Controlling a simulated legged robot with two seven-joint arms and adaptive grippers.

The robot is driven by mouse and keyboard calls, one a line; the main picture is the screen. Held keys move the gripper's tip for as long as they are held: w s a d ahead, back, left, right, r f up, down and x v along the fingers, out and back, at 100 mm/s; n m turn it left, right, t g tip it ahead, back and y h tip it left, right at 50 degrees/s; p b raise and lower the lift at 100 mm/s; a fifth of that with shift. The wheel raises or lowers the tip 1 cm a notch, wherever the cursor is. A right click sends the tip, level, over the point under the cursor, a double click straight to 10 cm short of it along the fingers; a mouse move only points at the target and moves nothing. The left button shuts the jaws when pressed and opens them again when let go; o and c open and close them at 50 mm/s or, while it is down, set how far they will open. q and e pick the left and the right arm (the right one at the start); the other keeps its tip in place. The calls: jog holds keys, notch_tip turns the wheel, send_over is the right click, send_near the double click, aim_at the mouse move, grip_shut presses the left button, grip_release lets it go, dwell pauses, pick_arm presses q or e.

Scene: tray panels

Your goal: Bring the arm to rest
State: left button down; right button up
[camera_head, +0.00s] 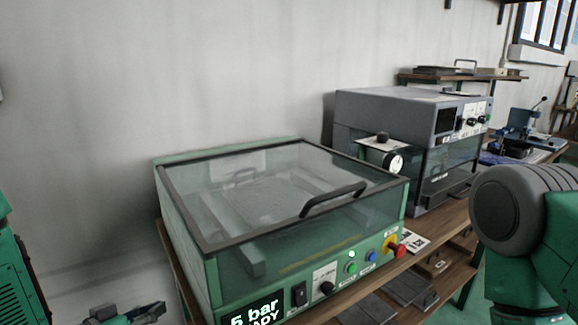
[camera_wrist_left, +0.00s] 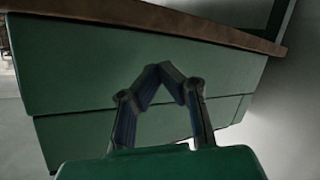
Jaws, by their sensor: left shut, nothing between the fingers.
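My left gripper (camera_head: 135,315) shows at the bottom left of the head view, low and to the left of the green machine, apart from it. In the left wrist view its two fingers (camera_wrist_left: 162,70) meet at the tips, shut and empty. Behind them is a green panelled surface (camera_wrist_left: 80,75) under a brown edge (camera_wrist_left: 180,22). My right arm (camera_head: 520,215) shows at the right of the head view as a green and grey link; its gripper is out of the picture.
A green machine (camera_head: 190,240) with a closed clear lid and black handle (camera_head: 333,199) stands on a wooden bench (camera_head: 455,222). A grey boxy machine (camera_head: 385,110) stands behind it to the right. A blue device (camera_head: 520,147) is farther right. Bare wall (camera_head: 200,70) lies behind.

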pick_arm(q)
jog(key=s+d+f+n+g+y, duration=0.1)
jog(key=s+f+g+y, duration=0.45)
jog(key=s+f, duration=0.85)
jog(key=s+f+g+y, duration=0.1)
jog(key=s+g, duration=0.2)
jog(key=s, duration=0.5)
jog(key=s+a+f+g+y, duration=0.1)
jog(key=s+f+g, duration=0.1)
jog(key=s, duration=0.7)
jog(key=shift+a+f+g, duration=0.2)
jog(key=shift+a+g, duration=0.05)
jog(key=shift+g, duration=0.5)
jog(key=shift+w, duration=0.2)
